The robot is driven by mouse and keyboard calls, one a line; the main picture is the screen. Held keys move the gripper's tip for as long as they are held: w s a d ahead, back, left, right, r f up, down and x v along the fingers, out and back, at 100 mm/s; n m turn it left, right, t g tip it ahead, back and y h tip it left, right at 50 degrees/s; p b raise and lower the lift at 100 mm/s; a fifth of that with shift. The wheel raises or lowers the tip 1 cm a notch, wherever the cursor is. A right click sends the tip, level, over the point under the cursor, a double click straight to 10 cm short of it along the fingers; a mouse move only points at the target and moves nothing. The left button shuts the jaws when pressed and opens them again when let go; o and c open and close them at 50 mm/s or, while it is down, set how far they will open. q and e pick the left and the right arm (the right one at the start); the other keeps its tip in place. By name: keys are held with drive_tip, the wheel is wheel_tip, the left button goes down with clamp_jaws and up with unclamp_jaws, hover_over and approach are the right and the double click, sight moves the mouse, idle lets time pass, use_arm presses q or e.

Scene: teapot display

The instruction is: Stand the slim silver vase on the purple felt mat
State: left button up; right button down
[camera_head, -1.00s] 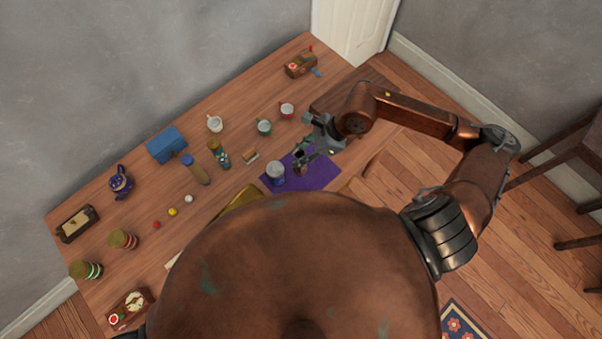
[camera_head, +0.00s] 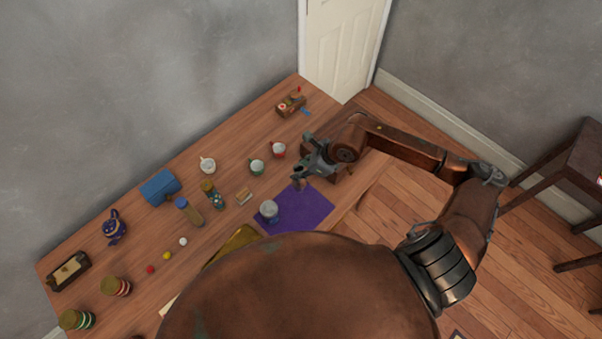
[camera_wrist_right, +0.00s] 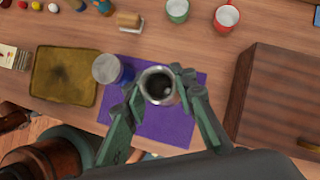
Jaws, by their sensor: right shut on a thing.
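The slim silver vase (camera_wrist_right: 158,86) is seen from above in the right wrist view, its dark round mouth facing the camera. My right gripper (camera_wrist_right: 160,92) is shut on it, one finger on each side. In the head view the right gripper (camera_head: 299,180) is at the far edge of the purple felt mat (camera_head: 308,208). The mat (camera_wrist_right: 165,128) also lies beneath the vase in the wrist view. Whether the vase's base touches the mat is hidden. My left gripper is not in view.
A grey-blue can (camera_head: 268,211) stands on the mat's left part, close to the vase. A wooden box (camera_wrist_right: 278,100) is right of the mat. A yellow-brown tray (camera_wrist_right: 65,76) lies to the left. Red (camera_head: 278,150) and green (camera_head: 257,166) mugs stand behind.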

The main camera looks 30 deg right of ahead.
drive_tip(key=w+d+f, duration=0.2)
drive_tip(key=w+f, duration=0.1)
drive_tip(key=f, duration=0.5)
drive_tip(key=shift+p, duration=0.35)
drive_tip(key=shift+d, duration=0.1)
drive_tip(key=c, duration=1.6)
unclamp_jaws()
drive_tip(key=v, duration=1.2)
drive_tip(key=shift+b, duration=0.45)
drive_tip(key=shift+w, duration=0.1)
